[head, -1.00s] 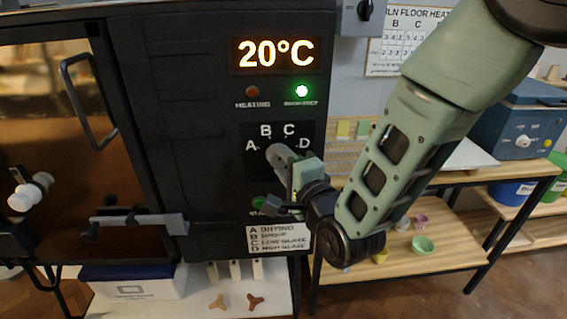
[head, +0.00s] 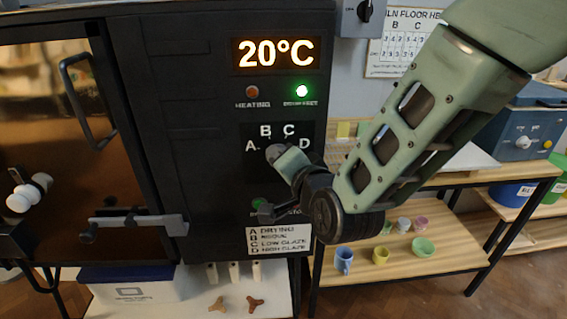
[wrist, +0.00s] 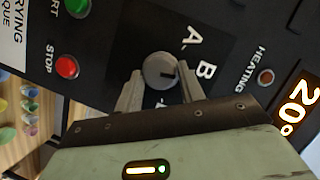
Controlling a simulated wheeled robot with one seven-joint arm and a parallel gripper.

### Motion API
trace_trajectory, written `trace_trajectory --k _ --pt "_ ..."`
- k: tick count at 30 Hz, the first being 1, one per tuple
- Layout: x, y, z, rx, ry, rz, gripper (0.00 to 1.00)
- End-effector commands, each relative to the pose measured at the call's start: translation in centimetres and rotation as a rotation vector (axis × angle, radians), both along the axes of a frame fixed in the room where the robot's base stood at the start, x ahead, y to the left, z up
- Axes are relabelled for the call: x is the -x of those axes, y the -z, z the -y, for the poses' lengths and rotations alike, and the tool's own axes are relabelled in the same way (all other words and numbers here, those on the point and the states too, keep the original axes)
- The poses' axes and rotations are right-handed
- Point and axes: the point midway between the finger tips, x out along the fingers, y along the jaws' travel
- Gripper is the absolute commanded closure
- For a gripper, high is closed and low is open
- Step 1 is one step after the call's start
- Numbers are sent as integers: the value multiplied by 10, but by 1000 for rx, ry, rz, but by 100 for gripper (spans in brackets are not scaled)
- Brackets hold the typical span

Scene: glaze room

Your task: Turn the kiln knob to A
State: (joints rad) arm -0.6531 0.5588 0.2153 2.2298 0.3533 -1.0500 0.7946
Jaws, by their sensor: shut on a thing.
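The round grey kiln knob (wrist: 160,70) sits on the dark panel, with the letters A (wrist: 192,38) and B (wrist: 205,72) beside it in the wrist view. Its dark pointer mark faces roughly toward B. My gripper (wrist: 158,82) has one finger on each side of the knob and is shut on it. In the head view my gripper (head: 283,158) reaches the dial from the lower right and hides most of the knob. The letters A, B, C and D show around the dial there.
The red STOP button (wrist: 67,67) and green START button (wrist: 77,6) lie close to the dial. The display (head: 276,54) reads 20°C. The kiln door latch (head: 137,222) is at left. A wooden shelf (head: 450,245) with small pots stands at right.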

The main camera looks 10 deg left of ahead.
Motion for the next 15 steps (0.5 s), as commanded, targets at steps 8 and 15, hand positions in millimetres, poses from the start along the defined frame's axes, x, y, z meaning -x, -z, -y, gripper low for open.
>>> trace_trajectory --k 8,15 --pt "1 -4 -2 258 0 53 84" --pt "2 -6 -4 481 -1 100 84"
